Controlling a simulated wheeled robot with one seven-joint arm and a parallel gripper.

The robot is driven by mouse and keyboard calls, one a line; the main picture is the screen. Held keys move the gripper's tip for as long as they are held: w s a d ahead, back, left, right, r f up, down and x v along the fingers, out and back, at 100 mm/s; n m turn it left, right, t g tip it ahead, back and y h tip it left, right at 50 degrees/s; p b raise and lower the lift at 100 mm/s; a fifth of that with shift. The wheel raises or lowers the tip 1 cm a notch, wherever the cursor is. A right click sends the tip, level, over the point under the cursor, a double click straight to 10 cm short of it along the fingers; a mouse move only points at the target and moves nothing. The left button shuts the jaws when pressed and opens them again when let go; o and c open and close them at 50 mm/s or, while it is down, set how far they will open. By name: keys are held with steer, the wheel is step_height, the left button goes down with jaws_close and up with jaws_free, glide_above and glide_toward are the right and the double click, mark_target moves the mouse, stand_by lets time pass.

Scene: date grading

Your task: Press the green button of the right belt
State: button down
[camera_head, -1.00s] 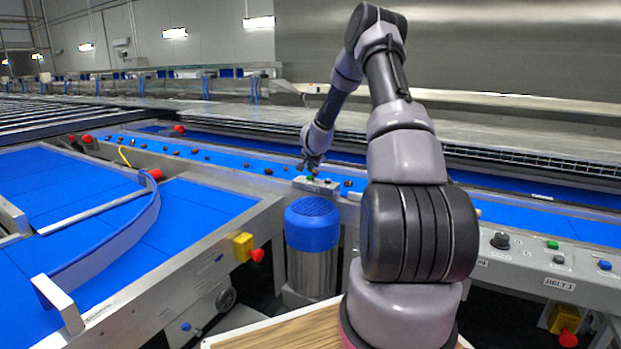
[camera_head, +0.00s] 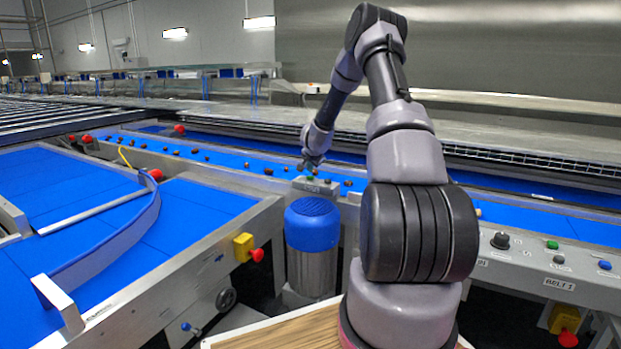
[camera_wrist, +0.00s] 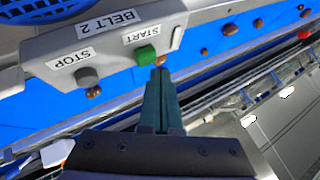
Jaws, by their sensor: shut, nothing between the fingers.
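A grey control box (camera_wrist: 110,45) labelled BELT 2 carries a green START button (camera_wrist: 147,54) and a grey STOP button (camera_wrist: 87,76). The box also shows in the head view (camera_head: 316,186), behind the blue-topped cylinder. My gripper (camera_wrist: 160,72) is shut and empty, its fingertips right beside the green START button in the wrist view. I cannot tell whether they touch it. In the head view my gripper (camera_head: 311,168) is just above the box. Another green button (camera_head: 552,244) is on the panel labelled BELT 1 at the right, away from my gripper.
A blue belt (camera_head: 225,158) with scattered dates runs behind the box. A cylinder with a blue cap (camera_head: 312,224) stands in front of it. The BELT 1 panel also has a black knob (camera_head: 500,240) and a blue button (camera_head: 604,265). A yellow-and-red emergency stop (camera_head: 244,247) is at centre left.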

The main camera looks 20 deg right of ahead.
mark_target(310, 177)
steer(key=shift+f, duration=0.4)
steer(key=shift+f, duration=0.45)
stand_by(0.6)
steer(key=shift+r, duration=0.9)
steer(key=shift+r, duration=0.1)
steer(key=shift+r, duration=2.4)
